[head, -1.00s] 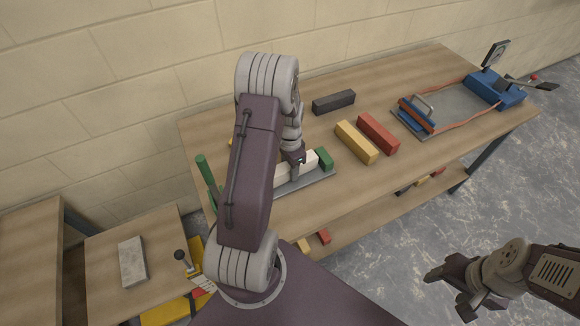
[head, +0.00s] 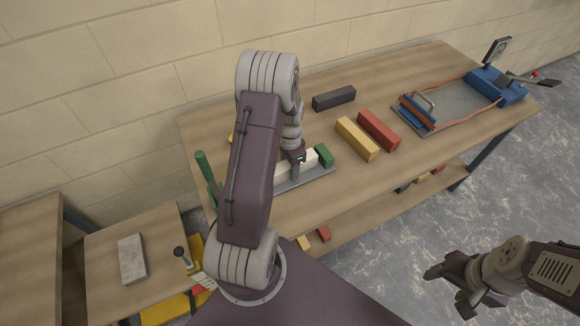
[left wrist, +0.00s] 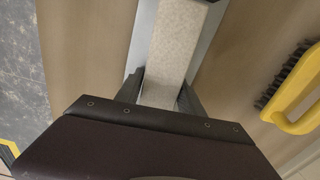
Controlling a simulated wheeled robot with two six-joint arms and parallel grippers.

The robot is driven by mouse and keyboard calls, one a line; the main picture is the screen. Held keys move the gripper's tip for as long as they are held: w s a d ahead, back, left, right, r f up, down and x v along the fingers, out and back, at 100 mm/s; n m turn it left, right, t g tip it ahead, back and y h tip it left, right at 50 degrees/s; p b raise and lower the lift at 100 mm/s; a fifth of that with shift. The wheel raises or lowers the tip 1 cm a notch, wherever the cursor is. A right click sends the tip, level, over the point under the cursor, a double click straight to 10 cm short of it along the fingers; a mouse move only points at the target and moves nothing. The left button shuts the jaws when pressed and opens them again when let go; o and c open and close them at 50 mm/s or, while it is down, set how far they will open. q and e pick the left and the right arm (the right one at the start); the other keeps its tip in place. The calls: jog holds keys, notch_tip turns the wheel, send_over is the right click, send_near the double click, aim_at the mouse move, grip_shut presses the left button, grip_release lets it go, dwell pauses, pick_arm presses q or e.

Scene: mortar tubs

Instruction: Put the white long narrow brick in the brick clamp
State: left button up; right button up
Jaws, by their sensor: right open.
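The white long narrow brick (head: 283,173) lies along the grey base of the brick clamp (head: 306,180), near the front left of the bench. The clamp's green end block (head: 325,154) is close to the brick's right end, and its green handle (head: 203,166) stands at the left. My left arm hides part of the brick and clamp. My left gripper (head: 298,160) is down at the brick. In the left wrist view, the brick (left wrist: 176,45) runs between its fingers (left wrist: 162,92), which appear against both sides. My right gripper (head: 447,285) is open and empty, off the bench at lower right.
Yellow (head: 356,139), red (head: 378,130) and dark (head: 334,98) bricks lie behind the clamp. A blue device (head: 497,85) on a plate stands at the far right. A yellow-handled brush (left wrist: 295,95) lies near the clamp. A grey block (head: 132,259) rests on the low table.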

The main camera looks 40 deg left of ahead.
pick_arm(q)
jog(key=shift+o, duration=1.3)
notch_tip(320, 180, up, 9)
jog(key=shift+r, duration=0.1)
